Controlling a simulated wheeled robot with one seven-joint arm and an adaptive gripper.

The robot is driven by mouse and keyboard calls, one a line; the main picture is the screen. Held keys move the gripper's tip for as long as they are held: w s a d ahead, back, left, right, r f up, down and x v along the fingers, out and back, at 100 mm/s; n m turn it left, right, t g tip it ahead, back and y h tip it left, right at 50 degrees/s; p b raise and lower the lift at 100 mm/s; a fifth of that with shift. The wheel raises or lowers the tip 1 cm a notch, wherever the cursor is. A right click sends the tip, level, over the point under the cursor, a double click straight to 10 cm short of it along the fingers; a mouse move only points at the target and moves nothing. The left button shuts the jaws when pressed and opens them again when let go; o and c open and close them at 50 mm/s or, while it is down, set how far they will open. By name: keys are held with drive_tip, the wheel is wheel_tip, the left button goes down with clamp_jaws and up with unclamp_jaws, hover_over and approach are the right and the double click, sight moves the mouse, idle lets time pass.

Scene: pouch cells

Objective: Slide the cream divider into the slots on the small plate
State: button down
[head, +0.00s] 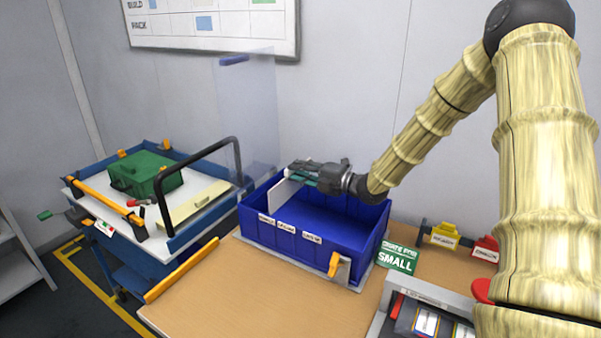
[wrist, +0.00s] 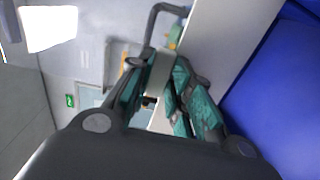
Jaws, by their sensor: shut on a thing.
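A pale off-white panel, which I take as the cream divider (head: 284,191), stands on edge inside the left part of the blue crate (head: 340,243). My gripper (head: 303,173) is above the crate's far left side, shut on the panel's upper edge. In the wrist view the panel (wrist: 232,35) runs from the teal-padded fingers (wrist: 168,92) to the upper right, beside the blue crate (wrist: 290,85). The slots and the panel's lower edge are not clear.
A green SMALL sign (head: 396,259) stands right of the crate. Yellow (head: 445,235) and red (head: 487,250) bins and a pouch tray (head: 428,312) are farther right. A cart (head: 165,240) with a green case (head: 147,173) stands left. The table front (head: 250,300) is clear.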

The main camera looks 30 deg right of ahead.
sight(293, 188)
drive_tip(key=shift+f+b, duration=2.85)
drive_tip(key=shift+f, duration=0.85)
idle(0.4)
drive_tip(key=shift+s+f, duration=0.2)
drive_tip(key=shift+f, duration=0.15)
drive_tip(key=shift+w+r, duration=0.15)
drive_tip(key=shift+r, duration=0.1)
drive_tip(key=shift+d+r, duration=0.1)
drive_tip(key=shift+r, duration=0.45)
drive_tip(key=shift+r+p, duration=1.3)
drive_tip(key=shift+r, duration=1.3)
drive_tip(key=shift+b, duration=0.3)
